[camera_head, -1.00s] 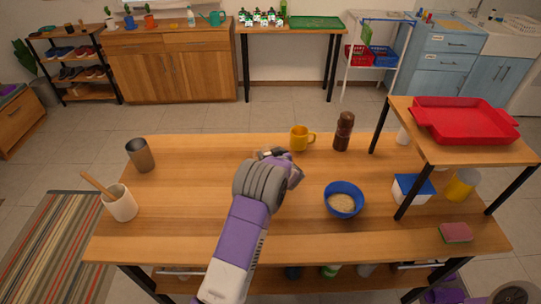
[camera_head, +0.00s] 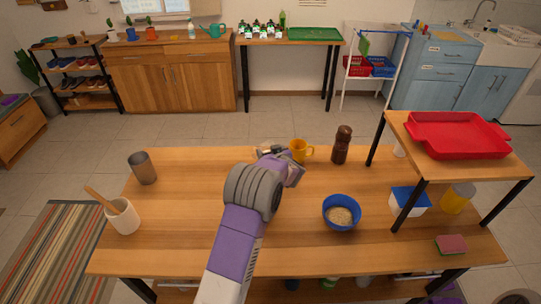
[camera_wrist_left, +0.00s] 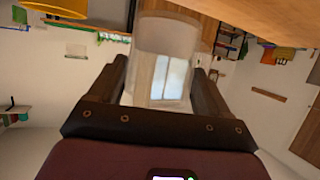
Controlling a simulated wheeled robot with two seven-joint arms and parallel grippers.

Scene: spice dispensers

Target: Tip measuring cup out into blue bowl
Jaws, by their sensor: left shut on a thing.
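The blue bowl (camera_head: 341,213) stands on the table right of my left gripper, with pale grainy stuff in it. My left gripper (camera_head: 276,153) is above the table, left of and beyond the bowl. In the left wrist view the left gripper (camera_wrist_left: 160,85) is shut on the measuring cup (camera_wrist_left: 165,38), a clear see-through cup. The cup is mostly hidden by the gripper in the head view; its contents cannot be made out. The cup is apart from the bowl. My right gripper is not in view.
A yellow mug (camera_head: 299,151) stands close beside the left gripper, with a brown pepper mill (camera_head: 342,146) to its right. A raised shelf with a red tray (camera_head: 456,136) is at the right. A metal cup (camera_head: 142,168) and a utensil crock (camera_head: 123,217) are at the left.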

